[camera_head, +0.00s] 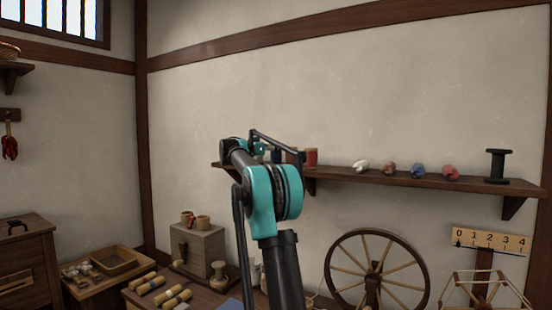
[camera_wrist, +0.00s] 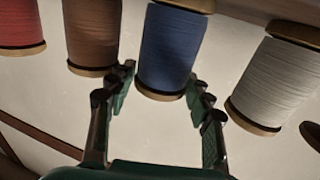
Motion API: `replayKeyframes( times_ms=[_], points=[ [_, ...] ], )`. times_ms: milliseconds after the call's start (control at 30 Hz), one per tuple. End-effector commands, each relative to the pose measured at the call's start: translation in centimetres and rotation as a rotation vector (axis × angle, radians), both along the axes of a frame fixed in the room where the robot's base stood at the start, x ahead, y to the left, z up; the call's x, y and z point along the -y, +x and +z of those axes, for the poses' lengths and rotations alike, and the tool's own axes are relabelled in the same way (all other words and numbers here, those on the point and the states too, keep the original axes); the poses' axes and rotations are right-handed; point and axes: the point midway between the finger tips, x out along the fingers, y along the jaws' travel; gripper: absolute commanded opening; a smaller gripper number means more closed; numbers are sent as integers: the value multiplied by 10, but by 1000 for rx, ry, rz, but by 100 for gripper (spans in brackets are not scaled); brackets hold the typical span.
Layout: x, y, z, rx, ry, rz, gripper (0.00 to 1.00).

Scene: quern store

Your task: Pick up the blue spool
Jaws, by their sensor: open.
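The blue spool (camera_wrist: 171,45) has dark blue thread and a pale wooden end. In the wrist view it is at top centre, straight ahead of my gripper (camera_wrist: 160,77). My gripper is open and empty, with one fingertip on each side of the spool's near end. I cannot tell whether the tips touch it. My gripper (camera_head: 262,148) is at that end of the shelf.
A brown spool (camera_wrist: 93,35) and a red spool (camera_wrist: 20,25) stand left of the blue one in the wrist view, and a white spool (camera_wrist: 275,82) stands right. The brown one is close to a finger. A black spool (camera_head: 497,165) stands far along the shelf.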

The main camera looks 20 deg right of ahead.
Motion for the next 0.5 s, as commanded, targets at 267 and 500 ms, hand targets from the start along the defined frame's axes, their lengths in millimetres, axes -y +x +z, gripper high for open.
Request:
replayKeyframes(
  times_ms=[267,500],
  points=[
    [0,0,0,0,0,0,21],
    [0,0,0,0,0,0,15]
  ],
)
